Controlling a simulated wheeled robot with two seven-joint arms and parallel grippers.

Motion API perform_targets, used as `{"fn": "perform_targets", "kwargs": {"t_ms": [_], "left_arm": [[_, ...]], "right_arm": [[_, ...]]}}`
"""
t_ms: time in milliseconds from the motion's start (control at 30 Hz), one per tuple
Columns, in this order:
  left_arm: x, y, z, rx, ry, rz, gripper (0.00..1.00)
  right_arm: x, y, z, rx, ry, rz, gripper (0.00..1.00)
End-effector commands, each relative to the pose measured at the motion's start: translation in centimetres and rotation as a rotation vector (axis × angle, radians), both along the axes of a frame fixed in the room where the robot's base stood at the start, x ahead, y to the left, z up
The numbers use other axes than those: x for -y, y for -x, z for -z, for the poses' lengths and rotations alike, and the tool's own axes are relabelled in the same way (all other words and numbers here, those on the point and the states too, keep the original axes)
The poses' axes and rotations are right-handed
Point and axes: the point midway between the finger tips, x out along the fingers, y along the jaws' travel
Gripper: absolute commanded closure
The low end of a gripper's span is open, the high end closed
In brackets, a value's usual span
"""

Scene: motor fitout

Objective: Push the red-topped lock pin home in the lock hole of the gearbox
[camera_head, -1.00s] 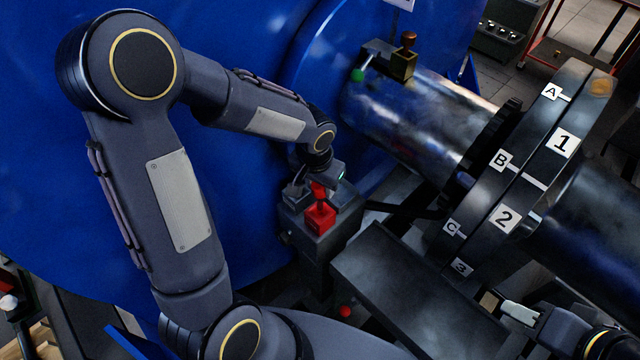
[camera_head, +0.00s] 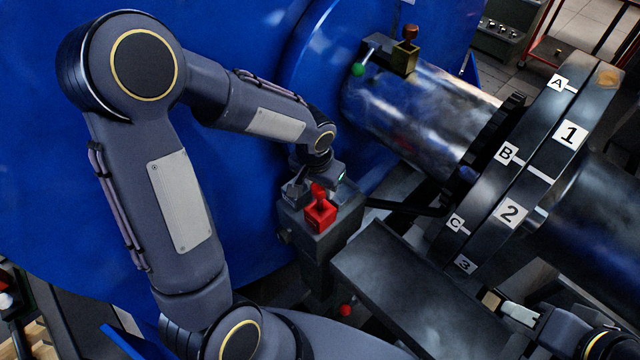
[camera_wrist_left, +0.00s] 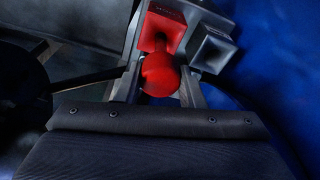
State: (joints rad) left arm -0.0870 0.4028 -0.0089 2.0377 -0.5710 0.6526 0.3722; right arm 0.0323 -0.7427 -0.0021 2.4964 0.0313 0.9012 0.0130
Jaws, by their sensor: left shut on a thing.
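The lock pin's round red top (camera_head: 318,189) is at the left gripper, over a red square block (camera_head: 320,215) on the dark grey gearbox housing (camera_head: 318,245). In the left wrist view, the red top (camera_wrist_left: 160,74) sits between the two fingers of my left gripper (camera_wrist_left: 160,92), which is shut on it. Just beyond it is the red block (camera_wrist_left: 163,28). The pin's shank and the lock hole are hidden, so I cannot tell how deep the pin sits. My right gripper (camera_head: 498,302) is at the lower right, small and partly dark; its jaws are unclear.
A grey square socket (camera_wrist_left: 214,50) stands beside the red block. The big blue casing (camera_head: 230,200) is close behind my left arm. A dark flat plate (camera_head: 400,290) lies in front. A metal shaft (camera_head: 420,110) and labelled flanges (camera_head: 530,170) fill the right.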

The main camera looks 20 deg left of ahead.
Motion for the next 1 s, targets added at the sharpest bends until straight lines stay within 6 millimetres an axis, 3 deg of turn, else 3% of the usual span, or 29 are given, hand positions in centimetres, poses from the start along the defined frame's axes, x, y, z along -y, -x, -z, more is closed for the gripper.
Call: {"fn": "perform_targets", "kwargs": {"t_ms": [1000], "left_arm": [[0.0,0.0,2.7,0.001,0.0,0.0,0.91]], "right_arm": [[0.0,0.0,2.7,0.0,0.0,0.0,0.64]]}}
